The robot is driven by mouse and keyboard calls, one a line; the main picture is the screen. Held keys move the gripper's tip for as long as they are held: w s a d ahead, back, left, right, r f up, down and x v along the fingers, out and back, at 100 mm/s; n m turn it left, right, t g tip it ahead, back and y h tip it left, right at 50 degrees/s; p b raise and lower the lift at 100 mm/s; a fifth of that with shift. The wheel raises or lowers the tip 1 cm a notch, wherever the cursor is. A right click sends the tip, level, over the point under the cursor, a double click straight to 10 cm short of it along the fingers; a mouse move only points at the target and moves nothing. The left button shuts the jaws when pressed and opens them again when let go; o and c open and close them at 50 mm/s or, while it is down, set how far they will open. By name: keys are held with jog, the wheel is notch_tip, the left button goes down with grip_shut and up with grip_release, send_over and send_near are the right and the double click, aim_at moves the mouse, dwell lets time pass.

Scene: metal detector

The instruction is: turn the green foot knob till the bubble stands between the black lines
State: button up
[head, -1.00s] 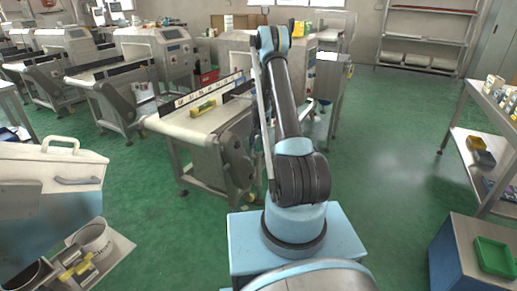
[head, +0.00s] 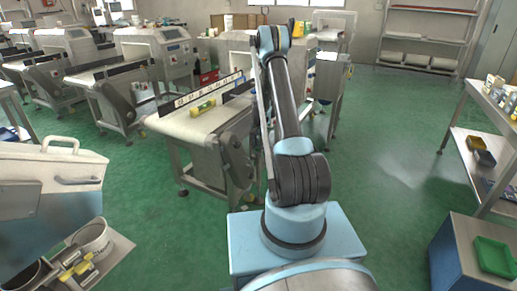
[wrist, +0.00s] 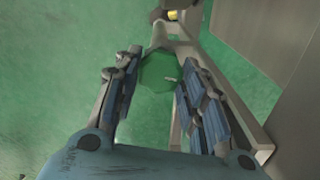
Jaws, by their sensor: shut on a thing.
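The green foot knob (wrist: 161,72) shows in the wrist view between the two fingers of my gripper (wrist: 159,64), with a small pale mark on its face. My gripper is shut on the knob. In the head view my own arm hides the gripper and the knob. A yellow spirit level (head: 203,107) lies on the pale belt of the nearest conveyor (head: 185,122). It is too small there to read the bubble or its black lines.
A metal leg and frame bar (wrist: 232,85) runs close along the right finger in the wrist view. More conveyor machines (head: 120,75) stand at the back left. A shelf cart (head: 480,150) is at the right. Green floor (head: 390,170) is open between.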

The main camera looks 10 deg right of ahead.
jog(key=m, duration=0.5)
jog(key=shift+w+a, duration=0.1)
dwell(0.5)
jog(key=o, duration=1.1)
jog(key=shift+c, duration=0.2)
jog(key=shift+r, duration=0.1)
notch_tip(320, 180, up, 12)
